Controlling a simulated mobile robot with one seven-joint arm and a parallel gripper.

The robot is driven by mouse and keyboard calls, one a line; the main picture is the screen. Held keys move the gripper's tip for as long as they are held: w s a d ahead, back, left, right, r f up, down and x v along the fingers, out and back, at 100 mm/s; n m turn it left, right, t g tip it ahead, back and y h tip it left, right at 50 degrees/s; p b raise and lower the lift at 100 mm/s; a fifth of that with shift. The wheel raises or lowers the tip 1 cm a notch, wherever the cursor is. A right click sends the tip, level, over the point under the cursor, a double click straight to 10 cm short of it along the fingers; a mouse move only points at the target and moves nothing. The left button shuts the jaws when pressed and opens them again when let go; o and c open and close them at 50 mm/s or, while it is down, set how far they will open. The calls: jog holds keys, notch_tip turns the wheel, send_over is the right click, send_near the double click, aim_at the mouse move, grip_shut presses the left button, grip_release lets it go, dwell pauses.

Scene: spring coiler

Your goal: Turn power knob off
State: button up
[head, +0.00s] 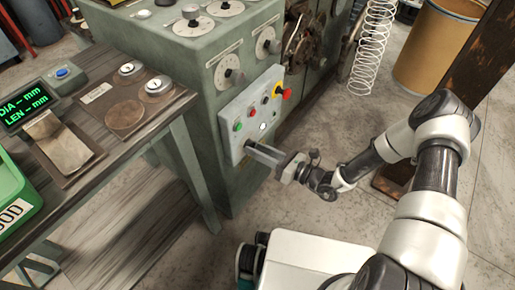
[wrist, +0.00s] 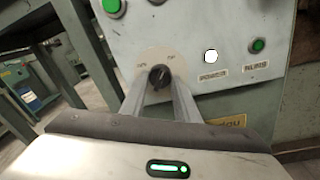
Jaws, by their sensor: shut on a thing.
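The power knob (wrist: 159,76) is a small black knob on a pale round plate with small labels at its upper left and upper right. It sits low on the grey control panel (head: 235,112). My gripper (wrist: 160,84) reaches the panel, with one finger on each side of the knob, shut on it. In the head view my gripper (head: 256,147) meets the panel's lower left part and hides the knob. The knob's pointer is hard to read. A white lamp (wrist: 210,57) labelled POWER looks bright to the knob's right.
The panel also carries a green button (head: 238,126), a red button and a red-and-yellow switch (head: 283,91). A workbench (head: 175,108) with a scale-like readout stands at left. A wire spring (head: 372,45) hangs by a cardboard drum (head: 437,45).

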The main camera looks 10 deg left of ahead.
jog(key=shift+d+r+n+t+h+p, duration=0.1)
jog(key=shift+n+t+h+p, duration=0.15)
jog(key=shift+n+p, duration=2.8)
jog(key=shift+r+n+t+h+p, duration=0.25)
jog(key=shift+n+p, duration=1.25)
jog(key=shift+n, duration=2.95)
jog(key=shift+f+n, duration=0.25)
jog(key=shift+n, duration=0.05)
jog(key=o, duration=1)
jog(key=shift+o, duration=0.2)
jog(key=p+v, duration=0.1)
jog(key=v, duration=1.6)
jog(key=shift+d+r+p, duration=0.15)
jog(key=shift+r+p, duration=0.1)
jog(key=shift+p, duration=0.05)
